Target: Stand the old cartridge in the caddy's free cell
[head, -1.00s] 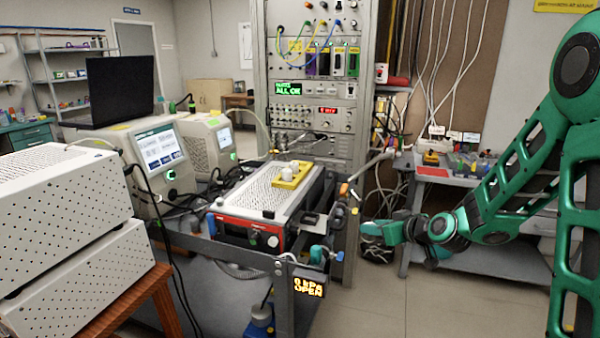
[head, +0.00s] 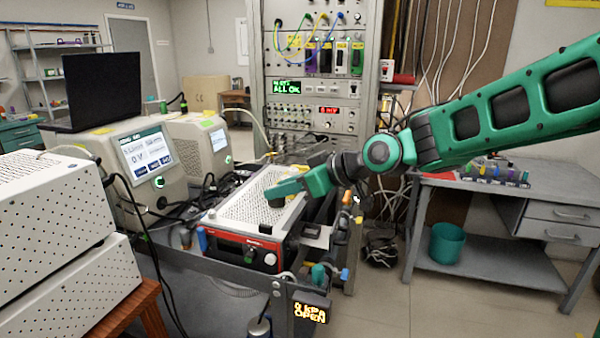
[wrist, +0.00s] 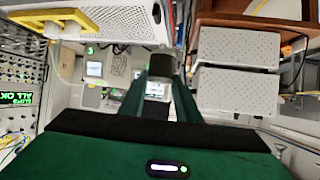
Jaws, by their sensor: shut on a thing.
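My gripper (head: 278,195) reaches in from the right over the white perforated top of the red-fronted instrument (head: 240,252). Its green fingers are shut on a small dark grey piece, probably the old cartridge (head: 276,203). In the wrist view the dark cartridge (wrist: 160,66) sits between the two fingertips. The instrument's perforated top (wrist: 115,20) and a yellow bracket (wrist: 50,20) show at upper left there. I cannot make out the caddy or its free cell for certain. A row of small coloured items (head: 495,173) stands on the grey bench at the right.
The grey bench (head: 555,195) has a teal bin (head: 447,243) on its lower shelf. An instrument rack (head: 312,80) stands behind. White perforated boxes (head: 50,220) are at the left. Floor is clear at lower right.

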